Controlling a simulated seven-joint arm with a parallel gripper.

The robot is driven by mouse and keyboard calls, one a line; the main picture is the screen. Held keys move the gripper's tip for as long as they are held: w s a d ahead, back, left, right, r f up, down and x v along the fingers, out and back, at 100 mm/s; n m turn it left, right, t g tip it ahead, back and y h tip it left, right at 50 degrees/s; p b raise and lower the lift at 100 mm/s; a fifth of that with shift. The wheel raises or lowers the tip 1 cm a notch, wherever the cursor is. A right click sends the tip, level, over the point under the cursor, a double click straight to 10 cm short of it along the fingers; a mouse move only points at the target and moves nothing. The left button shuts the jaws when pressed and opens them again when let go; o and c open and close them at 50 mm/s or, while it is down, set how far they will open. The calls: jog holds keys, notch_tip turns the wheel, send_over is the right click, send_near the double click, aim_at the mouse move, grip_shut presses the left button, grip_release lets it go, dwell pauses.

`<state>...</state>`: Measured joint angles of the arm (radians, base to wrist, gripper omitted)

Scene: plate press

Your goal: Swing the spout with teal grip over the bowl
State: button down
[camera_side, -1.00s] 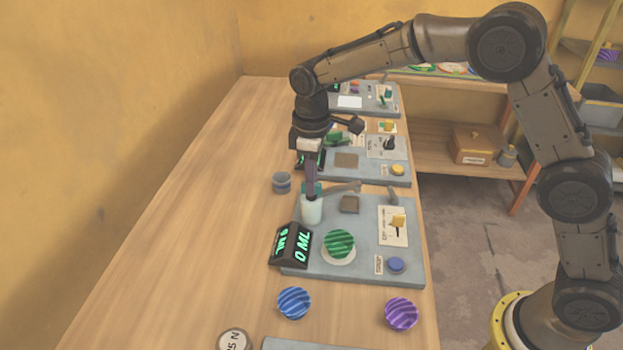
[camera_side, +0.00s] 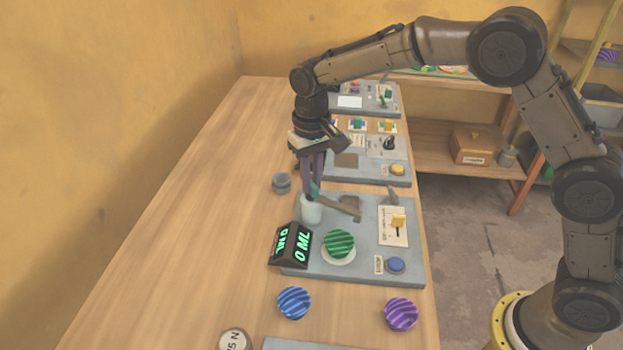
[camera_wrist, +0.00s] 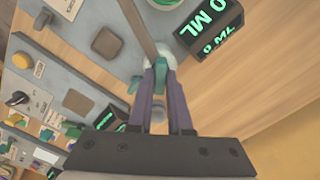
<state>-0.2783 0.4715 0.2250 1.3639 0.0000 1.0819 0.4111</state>
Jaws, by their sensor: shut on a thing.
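My gripper (camera_side: 313,187) is shut on the teal grip (camera_wrist: 161,66) at the spout's pivot end, above a pale cylindrical post (camera_side: 311,210). The grip is mostly hidden by my fingers in the side view. The grey-brown spout (camera_side: 345,208) reaches right and slightly toward the front; it also shows in the wrist view (camera_wrist: 138,28), running up past the top edge. The green striped bowl (camera_side: 339,243) stands on a white round pad in front of the spout. In the side view, the spout tip is behind and right of the bowl, not over it.
A black display (camera_side: 291,243) reading 0 ML stands left of the bowl. A blue button (camera_side: 396,265) and a yellow slider (camera_side: 398,221) are on the plate's right. Blue (camera_side: 294,303) and purple (camera_side: 401,314) striped bowls stand in front. The table's left side is clear.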

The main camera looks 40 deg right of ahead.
jog(key=m, duration=0.5)
jog(key=shift+r+m, duration=0.1)
jog(key=shift+m, duration=0.2)
dwell(0.5)
jog(key=c, duration=0.8)
grip_release()
jog(key=shift+c, duration=0.2)
notch_tip(320, 180, up, 14)
jog(key=shift+d, duration=0.1)
